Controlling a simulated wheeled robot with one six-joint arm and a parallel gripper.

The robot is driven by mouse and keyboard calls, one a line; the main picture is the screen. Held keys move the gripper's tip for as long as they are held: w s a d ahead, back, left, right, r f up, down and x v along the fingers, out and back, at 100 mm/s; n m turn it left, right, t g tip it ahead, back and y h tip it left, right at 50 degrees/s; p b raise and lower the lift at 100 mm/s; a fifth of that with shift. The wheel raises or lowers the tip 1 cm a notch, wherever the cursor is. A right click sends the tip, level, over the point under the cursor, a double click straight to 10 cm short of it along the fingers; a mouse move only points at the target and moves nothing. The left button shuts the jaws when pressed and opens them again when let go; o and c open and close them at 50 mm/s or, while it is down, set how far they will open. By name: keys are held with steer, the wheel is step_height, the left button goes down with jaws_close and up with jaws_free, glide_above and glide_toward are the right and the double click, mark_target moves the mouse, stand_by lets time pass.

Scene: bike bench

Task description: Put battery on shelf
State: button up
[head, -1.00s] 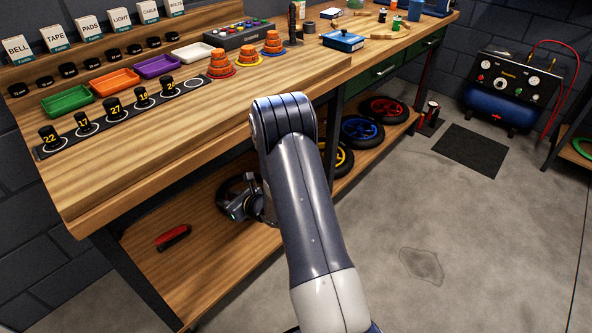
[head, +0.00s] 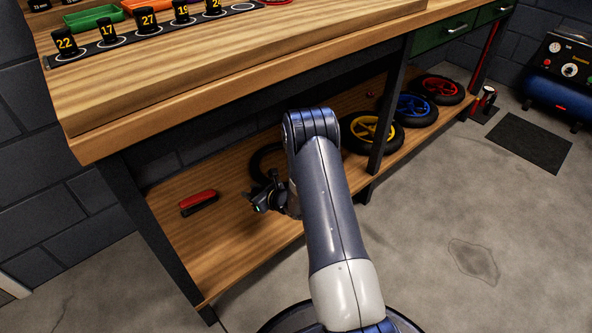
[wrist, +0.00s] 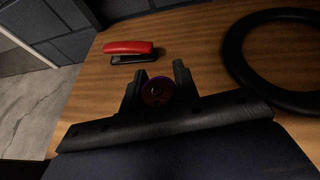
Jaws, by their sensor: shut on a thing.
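My gripper (head: 266,197) is over the lower wooden shelf (head: 225,245) of the bench in the head view. In the wrist view my gripper (wrist: 156,82) is shut on a small round thing with a purplish rim, seen end-on, which I take to be the battery (wrist: 157,92). Most of its body is hidden, and the head view does not show it clearly. The shelf's bare wood (wrist: 195,50) lies beyond the fingertips. I cannot tell whether the battery touches it.
A red and black tool (head: 199,202) lies on the shelf, left of my gripper. A black tyre (wrist: 236,48) lies to the right, partly hidden by my arm in the head view. Yellow (head: 370,133), blue and red wheels lie further right. The bench top overhangs the shelf.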

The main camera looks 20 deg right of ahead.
step_height(320, 180, down, 10)
steer(key=b, duration=0.4)
steer(key=shift+r, duration=0.1)
steer(key=o, duration=1.1)
steer(key=shift+c, duration=0.2)
steer(key=shift+s+d+r, duration=0.15)
steer(key=p+v, duration=0.3)
steer(key=v, duration=0.7)
steer(key=shift+s+d+r+p, duration=0.1)
steer(key=shift+s+d+p, duration=0.15)
steer(key=shift+p, duration=0.1)
steer(key=shift+s+d+r, duration=0.1)
steer(key=shift+s+d, duration=0.05)
steer(key=shift+s, duration=0.25)
